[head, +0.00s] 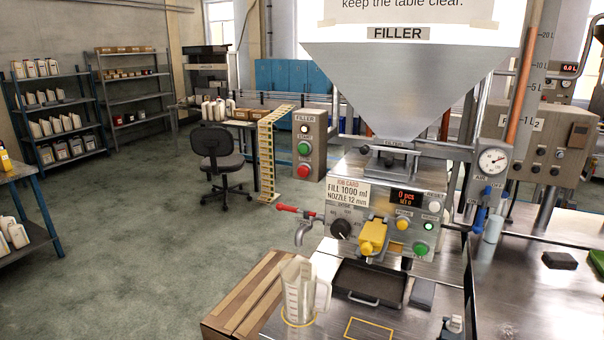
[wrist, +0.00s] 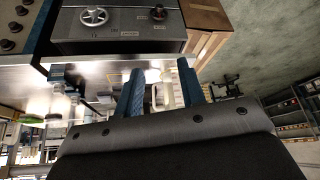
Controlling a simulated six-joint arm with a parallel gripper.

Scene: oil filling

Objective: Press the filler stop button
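The filler control box (head: 322,140) is a grey post marked FILLER, standing back at centre in the head view. It carries a white lamp at the top, a green button (head: 303,149) in the middle and the red stop button (head: 303,171) below. My gripper (wrist: 160,82) shows only in the wrist view, where its two blue fingers stand apart. A pale shape shows between them, but I cannot tell its distance; nothing appears gripped. The control box cannot be made out in the wrist view, so the gripper's distance from the stop button cannot be told.
The filler machine (head: 345,190) with its hopper (head: 400,80) stands right of the box. An office chair (head: 220,160) and yellow rack (head: 266,155) stand left. In the wrist view, a grey panel has a handwheel (wrist: 94,16).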

